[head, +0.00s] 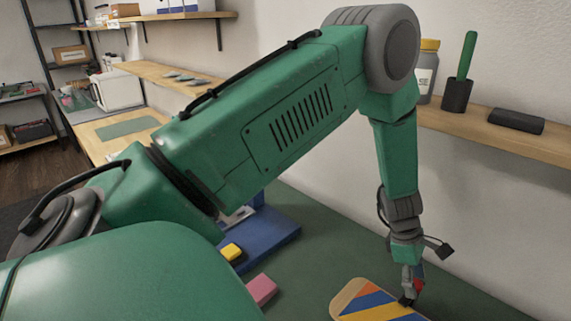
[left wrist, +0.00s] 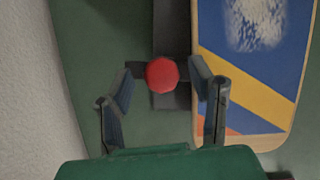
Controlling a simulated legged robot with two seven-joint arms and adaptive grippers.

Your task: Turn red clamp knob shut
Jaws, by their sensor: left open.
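The red clamp knob (left wrist: 162,73) shows in the left wrist view, on a dark grey clamp (left wrist: 170,101) beside the striped board. My left gripper (left wrist: 161,75) is open, with one finger on each side of the knob and a gap on both sides. In the head view my left gripper (head: 408,300) points down at the board's edge, and a bit of red (head: 418,283) shows by its fingers. The board (head: 375,302) is striped blue, yellow and orange; it also shows in the left wrist view (left wrist: 262,70). My right gripper is not in view.
The green table (head: 325,240) carries a blue fixture (head: 270,236), a yellow block (head: 231,252) and a pink block (head: 262,290). A wall shelf (head: 500,134) at the right holds a jar, a green-handled tool and a dark block. The white wall is close beside my left gripper.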

